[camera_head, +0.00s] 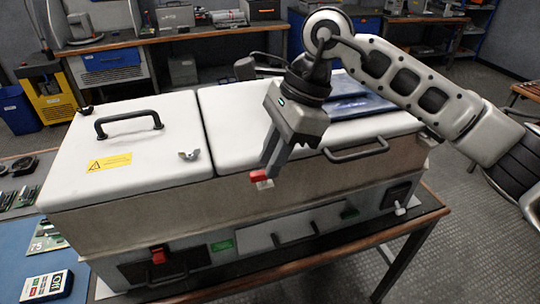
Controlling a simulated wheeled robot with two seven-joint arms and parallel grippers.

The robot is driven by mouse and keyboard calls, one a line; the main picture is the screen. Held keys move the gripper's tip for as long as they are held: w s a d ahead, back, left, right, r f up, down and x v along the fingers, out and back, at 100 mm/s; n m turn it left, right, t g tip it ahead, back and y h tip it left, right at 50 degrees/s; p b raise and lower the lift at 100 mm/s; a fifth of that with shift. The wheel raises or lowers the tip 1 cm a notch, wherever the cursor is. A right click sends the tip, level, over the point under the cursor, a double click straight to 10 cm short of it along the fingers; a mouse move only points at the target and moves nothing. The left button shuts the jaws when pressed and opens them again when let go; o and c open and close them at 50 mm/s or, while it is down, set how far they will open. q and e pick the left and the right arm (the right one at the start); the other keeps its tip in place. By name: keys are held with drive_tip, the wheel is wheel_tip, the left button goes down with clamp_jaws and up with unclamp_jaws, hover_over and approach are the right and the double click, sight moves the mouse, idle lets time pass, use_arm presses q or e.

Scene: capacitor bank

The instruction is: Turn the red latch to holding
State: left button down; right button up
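A small red latch (258,176) sits at the front top edge of a large white-lidded box (130,205), near the middle. A pale piece shows just below the red part. My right gripper (266,168) reaches down from above, with its fingers at the latch. The fingers overlap it in the picture; I cannot tell whether they touch or grip it. Another red part (157,255) with a dark handle is low on the box's front panel. My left gripper is not in view.
The lids carry black handles (128,119), a wing nut (189,155) and a yellow warning label (109,162). A dark blue item lies on the right lid behind my arm. A blue mat (30,245) with a card lies at left. Workbenches stand behind.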

drive_tip(key=shift+s+a+f, duration=0.1)
drive_tip(key=shift+a+f, duration=0.15)
drive_tip(key=shift+f, duration=0.4)
